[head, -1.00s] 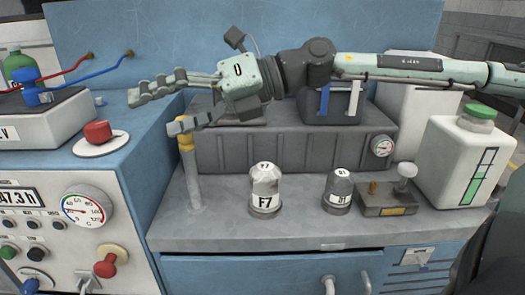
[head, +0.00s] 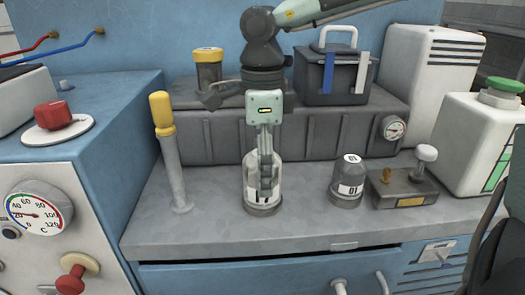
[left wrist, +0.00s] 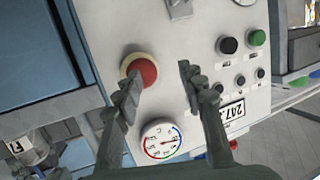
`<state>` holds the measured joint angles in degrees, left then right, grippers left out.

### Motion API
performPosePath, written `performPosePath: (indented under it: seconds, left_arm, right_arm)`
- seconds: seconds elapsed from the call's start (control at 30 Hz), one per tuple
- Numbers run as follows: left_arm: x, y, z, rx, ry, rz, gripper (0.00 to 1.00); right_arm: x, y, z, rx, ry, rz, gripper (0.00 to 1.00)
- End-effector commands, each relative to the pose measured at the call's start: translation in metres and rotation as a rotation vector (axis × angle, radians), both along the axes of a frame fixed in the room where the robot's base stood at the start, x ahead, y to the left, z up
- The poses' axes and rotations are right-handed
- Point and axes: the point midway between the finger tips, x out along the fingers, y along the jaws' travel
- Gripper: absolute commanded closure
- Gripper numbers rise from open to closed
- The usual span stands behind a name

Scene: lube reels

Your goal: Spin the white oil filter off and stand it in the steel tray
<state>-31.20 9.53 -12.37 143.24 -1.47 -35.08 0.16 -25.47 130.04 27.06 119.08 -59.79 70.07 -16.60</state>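The white oil filter (head: 250,178) stands upright on the grey bench top; my right gripper (head: 266,185) points down in front of it and covers much of it, including its label. The right fingers overlap edge-on, so whether they grip the filter cannot be told. In the left wrist view, my left gripper (left wrist: 158,80) is open and empty before the control panel, with a red knob (left wrist: 145,72) beside one finger; it is outside the head view. I cannot make out a steel tray.
A grey filter marked 01 (head: 348,183) and a small block with a knob (head: 402,190) stand to the right. A yellow-topped post (head: 169,150) stands left. A ribbed grey unit (head: 325,132) with a toolbox (head: 325,90) is behind. The bench front is clear.

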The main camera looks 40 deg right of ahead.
Motion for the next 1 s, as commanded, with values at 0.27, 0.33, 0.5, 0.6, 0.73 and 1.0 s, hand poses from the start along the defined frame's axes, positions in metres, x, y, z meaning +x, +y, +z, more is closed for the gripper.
performPosePath:
  seconds: [0.27, 0.33, 0.5, 0.6, 0.73, 1.0]
  left_arm:
    - [0.002, -0.007, 0.012, -0.026, -0.058, -0.013, 0.60]
    - [0.002, -0.008, 0.013, -0.029, -0.062, -0.014, 0.60]
    - [0.002, -0.008, 0.013, -0.029, -0.062, -0.014, 0.60]
    - [0.002, -0.008, 0.013, -0.029, -0.062, -0.014, 0.60]
    - [0.002, -0.008, 0.013, -0.028, -0.062, -0.014, 0.60]
    - [0.002, -0.008, 0.013, -0.028, -0.061, -0.014, 0.60]
  right_arm:
    - [0.000, 0.000, -0.026, 0.002, 0.001, -0.001, 0.16]
    - [0.000, 0.000, -0.028, 0.001, 0.000, -0.001, 0.16]
    - [0.000, 0.000, -0.028, 0.002, 0.000, -0.001, 0.16]
    - [0.000, 0.000, -0.028, 0.002, 0.000, -0.001, 0.22]
    - [0.000, 0.000, -0.028, 0.002, 0.000, -0.002, 0.38]
    - [0.000, 0.001, -0.028, 0.002, 0.000, -0.002, 0.71]
